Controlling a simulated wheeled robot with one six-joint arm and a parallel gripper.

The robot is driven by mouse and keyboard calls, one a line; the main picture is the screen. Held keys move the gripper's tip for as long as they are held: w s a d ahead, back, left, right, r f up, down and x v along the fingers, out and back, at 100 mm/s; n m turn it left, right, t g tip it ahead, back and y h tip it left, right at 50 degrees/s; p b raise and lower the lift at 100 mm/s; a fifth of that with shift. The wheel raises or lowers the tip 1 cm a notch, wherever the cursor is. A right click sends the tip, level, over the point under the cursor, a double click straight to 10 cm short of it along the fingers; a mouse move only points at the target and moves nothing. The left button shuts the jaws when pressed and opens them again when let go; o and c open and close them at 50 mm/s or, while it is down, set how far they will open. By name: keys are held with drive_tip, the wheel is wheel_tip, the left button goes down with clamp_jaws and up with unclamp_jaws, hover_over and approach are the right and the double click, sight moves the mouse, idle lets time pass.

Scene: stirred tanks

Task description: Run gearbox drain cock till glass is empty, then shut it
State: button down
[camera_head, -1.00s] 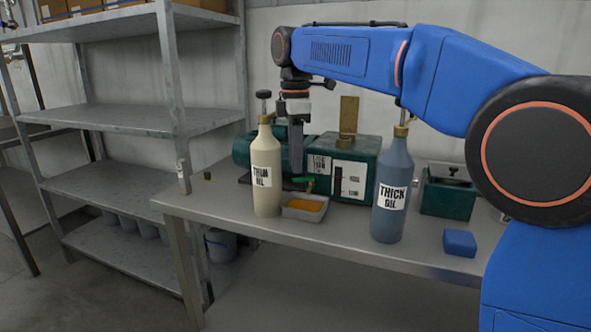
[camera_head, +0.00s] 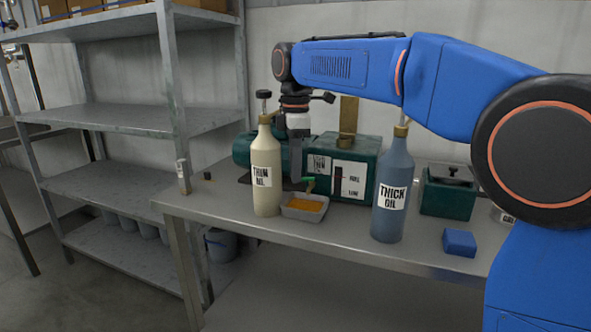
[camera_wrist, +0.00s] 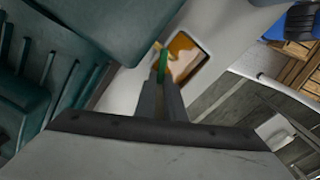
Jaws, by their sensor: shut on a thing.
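The green gearbox (camera_head: 325,150) stands on the bench, with a narrow sight glass (camera_head: 338,182) beside a white level label. The level in the glass is too small to read surely. The handle shows between the fingertips (camera_wrist: 161,82) in the wrist view (camera_wrist: 162,66). A grey tray (camera_head: 289,212) below holds orange oil (camera_head: 306,205). I cannot make out a stream.
The cream thin oil bottle (camera_head: 266,190) stands close left of the tray. The blue thick oil bottle (camera_head: 392,190) stands to its right. A blue block (camera_head: 459,242) and a small green box (camera_head: 447,197) are farther right. Grey shelving (camera_head: 130,120) stands at left.

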drive_tip(key=shift+w, duration=0.15)
drive_tip(key=shift+w+d+m, duration=0.1)
drive_tip(key=shift+w+m, duration=0.2)
drive_tip(key=shift+m, duration=0.7)
drive_tip(key=shift+w+a+m, duration=0.1)
drive_tip(key=shift+w+m, duration=0.25)
drive_tip(key=shift+m, duration=0.65)
drive_tip(key=shift+w+d+m, duration=0.1)
drive_tip(key=shift+w+m, duration=0.2)
drive_tip(key=shift+m, duration=0.7)
drive_tip(key=c, duration=1.8)
unclamp_jaws()
drive_tip(key=shift+c, duration=0.2)
